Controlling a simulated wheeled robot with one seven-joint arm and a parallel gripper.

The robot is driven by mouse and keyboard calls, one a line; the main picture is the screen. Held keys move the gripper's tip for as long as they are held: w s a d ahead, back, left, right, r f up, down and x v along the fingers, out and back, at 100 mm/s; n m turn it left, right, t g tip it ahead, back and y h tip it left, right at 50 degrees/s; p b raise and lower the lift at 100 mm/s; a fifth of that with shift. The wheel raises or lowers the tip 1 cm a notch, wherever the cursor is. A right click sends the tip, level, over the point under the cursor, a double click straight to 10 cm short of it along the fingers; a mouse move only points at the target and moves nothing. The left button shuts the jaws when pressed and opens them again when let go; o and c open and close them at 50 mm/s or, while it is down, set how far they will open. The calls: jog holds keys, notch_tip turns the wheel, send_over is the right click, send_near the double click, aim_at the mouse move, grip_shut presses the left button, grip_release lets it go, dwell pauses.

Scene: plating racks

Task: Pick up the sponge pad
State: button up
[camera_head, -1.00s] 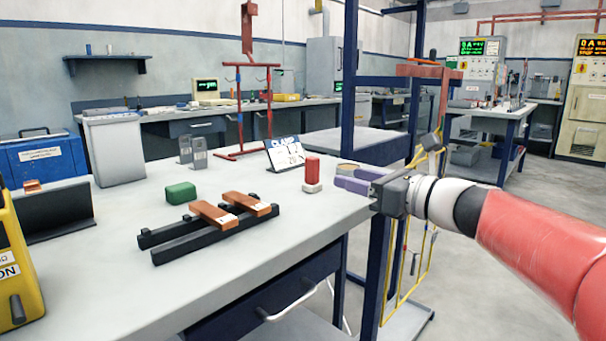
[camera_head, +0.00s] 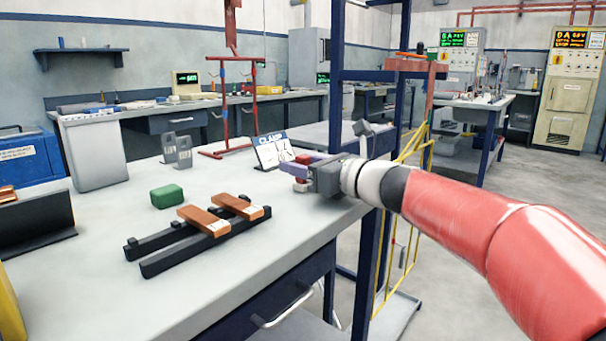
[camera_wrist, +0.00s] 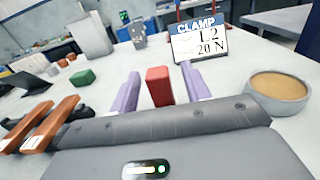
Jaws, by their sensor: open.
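No label marks the sponge pad. A green block (camera_head: 167,196) with soft edges lies on the bench, left of my gripper; it also shows in the wrist view (camera_wrist: 82,77). A round tan pad (camera_wrist: 278,86) sits in a grey dish (camera_wrist: 277,105), right of my fingers; my gripper hides it in the head view. A red block (camera_wrist: 159,88) appears upright between my two purple fingers in the wrist view, with gaps on both sides. My gripper (camera_head: 290,168) is open, low over the bench's right end, and partly covers the red block in the head view.
Two orange-brown bars (camera_head: 203,220) lie across black rails (camera_head: 185,252) left of my gripper. A CLAMP sign (camera_head: 273,151) and grey blocks (camera_head: 183,153) stand behind. A blue post (camera_head: 366,260) rises beside the bench's right edge. The front bench top is clear.

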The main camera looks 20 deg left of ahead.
aim_at(303, 156)
grip_shut()
notch_tip(303, 156, up, 10)
jog(key=p, duration=0.3)
dwell(0.4)
